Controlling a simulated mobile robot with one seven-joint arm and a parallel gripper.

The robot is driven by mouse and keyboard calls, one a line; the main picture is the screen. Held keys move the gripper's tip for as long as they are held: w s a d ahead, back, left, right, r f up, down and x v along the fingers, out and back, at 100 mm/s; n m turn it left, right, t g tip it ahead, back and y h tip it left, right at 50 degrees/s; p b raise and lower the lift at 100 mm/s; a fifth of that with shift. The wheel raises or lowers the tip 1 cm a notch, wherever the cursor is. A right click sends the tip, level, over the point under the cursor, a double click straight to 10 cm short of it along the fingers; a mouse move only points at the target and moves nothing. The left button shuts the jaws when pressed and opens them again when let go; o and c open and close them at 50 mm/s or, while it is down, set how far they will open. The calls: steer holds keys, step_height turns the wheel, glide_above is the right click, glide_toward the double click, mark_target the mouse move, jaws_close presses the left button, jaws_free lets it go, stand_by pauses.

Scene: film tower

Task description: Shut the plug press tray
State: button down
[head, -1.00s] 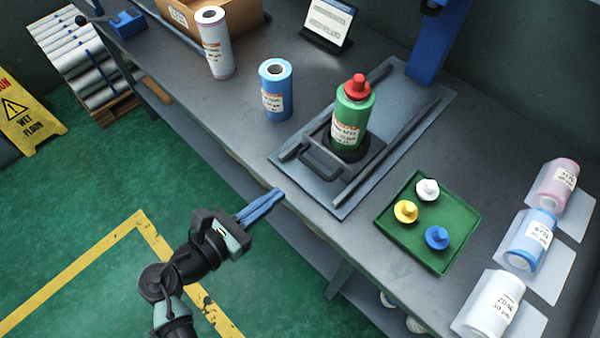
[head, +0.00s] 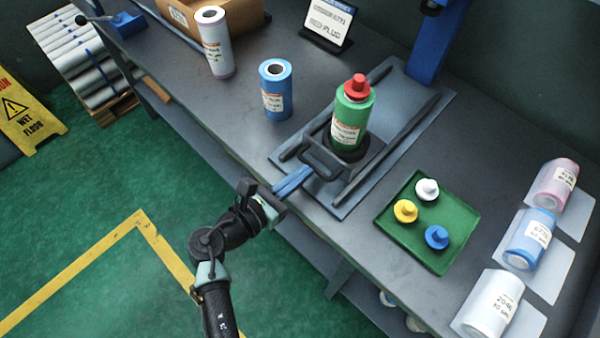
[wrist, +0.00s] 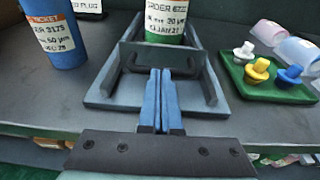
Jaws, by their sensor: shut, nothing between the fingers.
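The plug press tray (head: 372,146) is a dark sliding plate with a front handle (head: 324,163), set between two rails on a grey base (head: 345,205). A green roll (head: 350,118) with a red plug (head: 357,87) in its top stands upright on the tray. My gripper (head: 305,174) is shut and empty, its blue fingertips at the tray's handle. In the wrist view the fingers (wrist: 161,100) point straight at the handle bar (wrist: 150,50); I cannot tell whether they touch it. The tray's rear is partly hidden by the roll.
A blue roll (head: 276,90) stands left of the press. A green tray (head: 415,238) with white, yellow and blue plugs lies to the right. A blue column (head: 436,45) rises behind the press. Further rolls lie at the right edge.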

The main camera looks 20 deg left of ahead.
steer(key=r+b+x, duration=0.1)
steer(key=x, duration=0.6)
steer(key=r+b+x, duration=0.1)
steer(key=r+x, duration=0.1)
steer(key=x, duration=0.5)
steer(key=d+r+b+x, duration=0.1)
steer(key=x, duration=0.6)
steer(key=shift+w+r+b, duration=0.1)
steer(key=shift+w+b, duration=0.3)
steer(key=shift+w, duration=0.3)
steer(key=shift+w+d+r, duration=0.1)
steer(key=shift+r, duration=0.25)
